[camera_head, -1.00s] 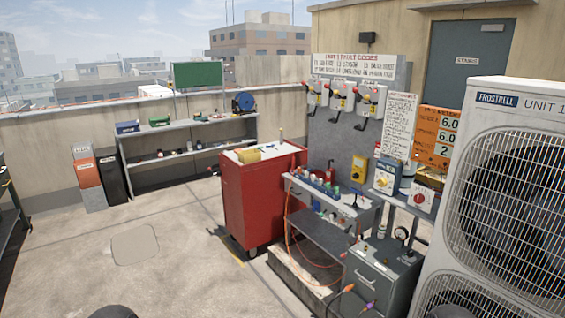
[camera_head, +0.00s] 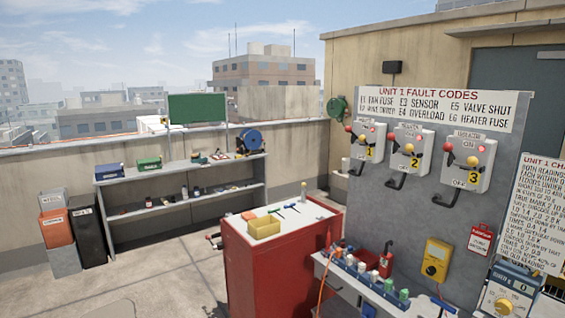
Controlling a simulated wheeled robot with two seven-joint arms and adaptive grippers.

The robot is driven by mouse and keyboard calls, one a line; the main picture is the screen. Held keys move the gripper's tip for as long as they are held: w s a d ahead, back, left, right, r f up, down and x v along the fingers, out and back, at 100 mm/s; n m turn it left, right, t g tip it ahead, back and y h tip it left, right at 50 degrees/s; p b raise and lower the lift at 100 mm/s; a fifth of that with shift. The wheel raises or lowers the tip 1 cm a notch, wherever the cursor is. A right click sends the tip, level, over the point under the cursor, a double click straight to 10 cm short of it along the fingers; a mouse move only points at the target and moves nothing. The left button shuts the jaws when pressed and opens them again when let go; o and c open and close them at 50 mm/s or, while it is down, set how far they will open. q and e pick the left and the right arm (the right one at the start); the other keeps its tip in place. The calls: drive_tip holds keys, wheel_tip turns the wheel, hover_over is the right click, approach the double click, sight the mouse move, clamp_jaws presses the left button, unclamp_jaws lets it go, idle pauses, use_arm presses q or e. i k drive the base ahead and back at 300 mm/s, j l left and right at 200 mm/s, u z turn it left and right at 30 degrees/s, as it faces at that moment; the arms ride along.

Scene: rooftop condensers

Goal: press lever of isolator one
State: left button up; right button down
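Isolator one (camera_head: 372,137) is a pale box marked 1, the leftmost of three on the grey panel (camera_head: 400,215). Which of these parts is the lever is too small to tell. Isolator two (camera_head: 412,143) and isolator three (camera_head: 477,163) hang to its right with similar parts. Neither of my grippers is in view.
A ledge with several bottles (camera_head: 387,266) and a yellow meter (camera_head: 435,262) are below the isolators. Open floor (camera_head: 165,285) lies left of the cabinet.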

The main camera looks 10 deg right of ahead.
sight(348, 129)
drive_tip(key=i+z, duration=0.15)
drive_tip(key=i, duration=0.4)
drive_tip(key=i+j+z, duration=0.2)
drive_tip(key=i, duration=0.3)
drive_tip(key=i+j+z, duration=0.15)
drive_tip(key=i, duration=0.35)
drive_tip(key=i+j+z, duration=0.15)
drive_tip(key=i+j, duration=0.15)
drive_tip(key=i, duration=0.25)
